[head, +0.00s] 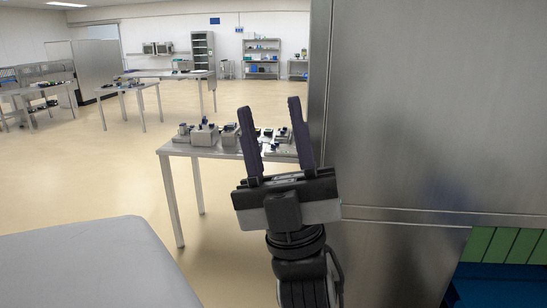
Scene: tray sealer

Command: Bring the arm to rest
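My gripper (273,130) is raised in the middle of the head view, fingers pointing up. Its two dark fingers stand well apart with nothing between them, so it is open and empty. My arm runs down from it to the bottom edge of the view. The gripper shows in front of a steel table (180,149) that stands farther off. It appears clear of that table and of the steel cabinet to its right, though the exact distance cannot be told.
A large steel cabinet (430,110) fills the right side. Small metal and dark items (204,133) stand on the table. A grey surface (85,265) lies at the lower left. Green slats (508,245) show at lower right. Open floor (110,175) stretches to the left, with further tables behind.

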